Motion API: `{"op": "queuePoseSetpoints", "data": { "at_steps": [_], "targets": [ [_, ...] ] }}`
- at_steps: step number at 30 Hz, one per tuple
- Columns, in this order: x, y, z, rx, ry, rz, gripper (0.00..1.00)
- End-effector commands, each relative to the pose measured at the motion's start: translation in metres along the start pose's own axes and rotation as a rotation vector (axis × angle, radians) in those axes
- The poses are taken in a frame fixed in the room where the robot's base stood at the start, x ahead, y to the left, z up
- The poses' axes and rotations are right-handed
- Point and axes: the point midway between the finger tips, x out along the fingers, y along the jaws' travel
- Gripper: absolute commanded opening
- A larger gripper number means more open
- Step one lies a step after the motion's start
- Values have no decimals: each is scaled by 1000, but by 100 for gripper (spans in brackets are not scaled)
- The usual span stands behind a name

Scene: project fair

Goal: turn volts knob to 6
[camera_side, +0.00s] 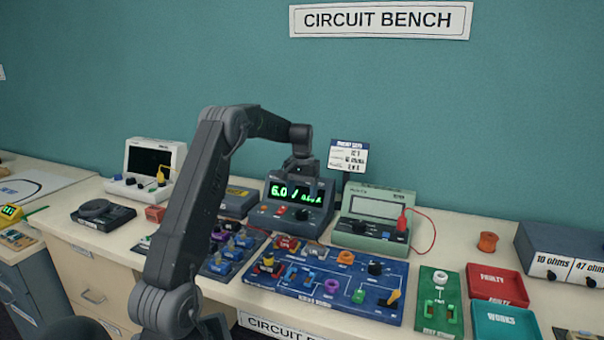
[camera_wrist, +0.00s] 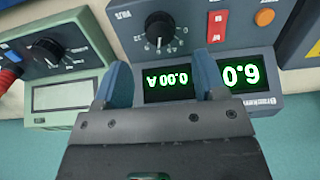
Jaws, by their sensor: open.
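The dark grey-blue power supply (camera_side: 297,222) stands at the back of the bench. A black round knob (camera_wrist: 160,28) with a white pointer and a dial scale sits on the panel by a red rocker switch (camera_wrist: 217,25). My gripper (camera_wrist: 160,76) is open and empty. Its fingertips are over the readouts, apart from the knob. In the side view my gripper (camera_side: 301,178) is above the supply.
A green meter (camera_side: 375,222) with its own knob (camera_wrist: 48,52) stands close on the right in the side view. A red lead (camera_side: 432,231) loops from it. A blue circuit board (camera_side: 330,304) with several parts lies in front. A small sign (camera_side: 347,158) stands behind.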

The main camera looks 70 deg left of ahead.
Motion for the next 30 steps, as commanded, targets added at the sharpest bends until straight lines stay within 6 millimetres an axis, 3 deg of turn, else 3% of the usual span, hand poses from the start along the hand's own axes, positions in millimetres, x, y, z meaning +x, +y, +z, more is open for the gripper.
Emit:
{"op": "queuePoseSetpoints", "data": {
  "at_steps": [3,10,30],
  "targets": [
    [-27,0,-1,0,4,0,65],
    [-61,0,0,0,1,0,65],
    [-72,4,3,8,4,0,65]
  ]
}}
